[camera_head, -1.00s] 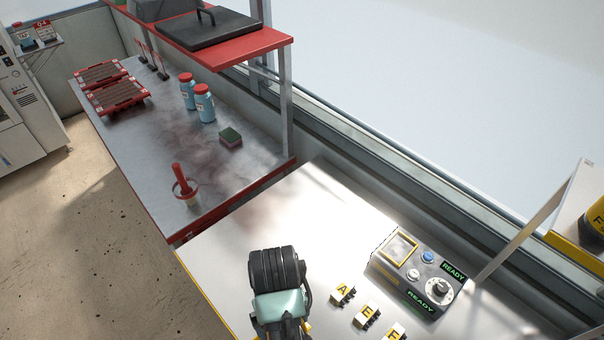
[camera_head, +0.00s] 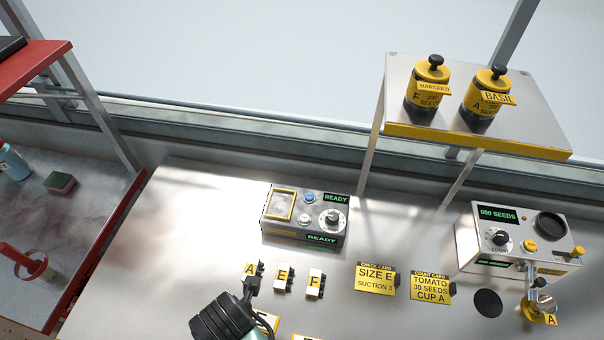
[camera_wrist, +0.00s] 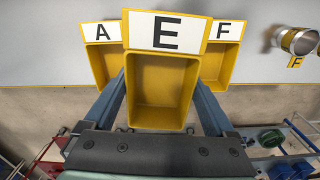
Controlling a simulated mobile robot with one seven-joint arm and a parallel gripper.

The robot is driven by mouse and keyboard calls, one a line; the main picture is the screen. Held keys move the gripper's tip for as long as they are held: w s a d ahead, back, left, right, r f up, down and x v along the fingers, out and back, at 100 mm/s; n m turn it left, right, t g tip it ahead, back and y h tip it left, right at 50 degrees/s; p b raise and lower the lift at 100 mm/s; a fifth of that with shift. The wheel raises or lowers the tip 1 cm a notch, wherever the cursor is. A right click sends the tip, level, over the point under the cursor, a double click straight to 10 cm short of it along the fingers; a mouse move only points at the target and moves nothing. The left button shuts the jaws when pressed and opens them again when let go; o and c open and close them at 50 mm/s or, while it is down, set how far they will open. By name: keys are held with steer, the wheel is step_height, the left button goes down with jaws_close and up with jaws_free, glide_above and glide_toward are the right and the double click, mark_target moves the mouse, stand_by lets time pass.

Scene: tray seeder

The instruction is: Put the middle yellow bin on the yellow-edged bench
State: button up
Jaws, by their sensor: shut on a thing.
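The middle yellow bin (camera_wrist: 161,90), with a white label E, is between the fingers of my gripper (camera_wrist: 160,98) in the wrist view. My gripper is shut on it. The bin looks empty and stands nearer to the camera than its neighbours. Yellow bin A (camera_wrist: 104,66) is behind it on the left and yellow bin F (camera_wrist: 219,66) behind it on the right. The pale top of the bench (camera_head: 150,250) fills the lower middle of the head view. The fingers and the held bin cannot be made out there.
On the bench are a control box (camera_head: 305,215), small blocks marked A, E and F (camera_head: 284,278), two yellow cards (camera_head: 375,281) and a seed counter (camera_head: 515,240). A shelf (camera_head: 475,140) with two yellow-lidded jars stands above. The bench's left part is clear.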

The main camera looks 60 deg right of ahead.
steer(key=shift+s+r+n, duration=0.1)
steer(key=shift+s+n, duration=0.15)
steer(key=shift+n, duration=0.35)
step_height(320, 180, down, 10)
steer(key=shift+f, duration=0.1)
